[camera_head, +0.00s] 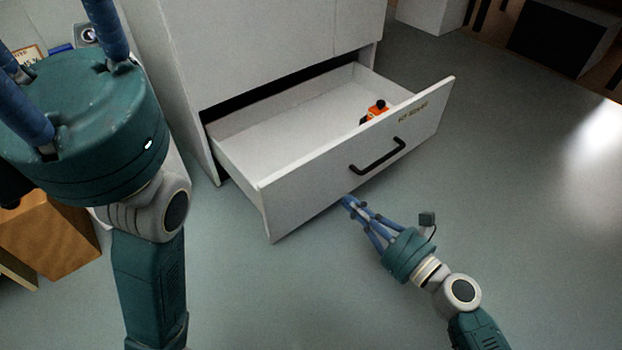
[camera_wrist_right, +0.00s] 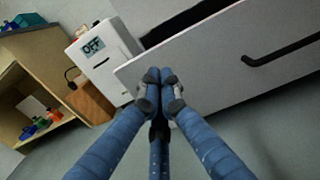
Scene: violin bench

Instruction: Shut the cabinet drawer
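The white cabinet (camera_head: 250,45) has its bottom drawer pulled well out. The drawer front (camera_head: 310,180) carries a black bar handle (camera_head: 378,157) and a small label. The drawer front also shows in the right wrist view (camera_wrist_right: 220,60), with the handle (camera_wrist_right: 285,48) at right. My right gripper (camera_head: 348,203) is in front of the drawer, by the lower edge of its front, left of the handle. Its blue fingers are together and empty. I cannot tell whether they touch the panel. My left gripper (camera_head: 70,75) is large at the upper left, its fingertips cut off by the frame.
A small orange and black object (camera_head: 375,112) lies inside the drawer. A wooden box (camera_head: 48,235) stands at lower left. The right wrist view shows a white device reading OFF (camera_wrist_right: 95,47) and a wooden shelf unit (camera_wrist_right: 40,65) with small items. The floor right of the drawer is clear.

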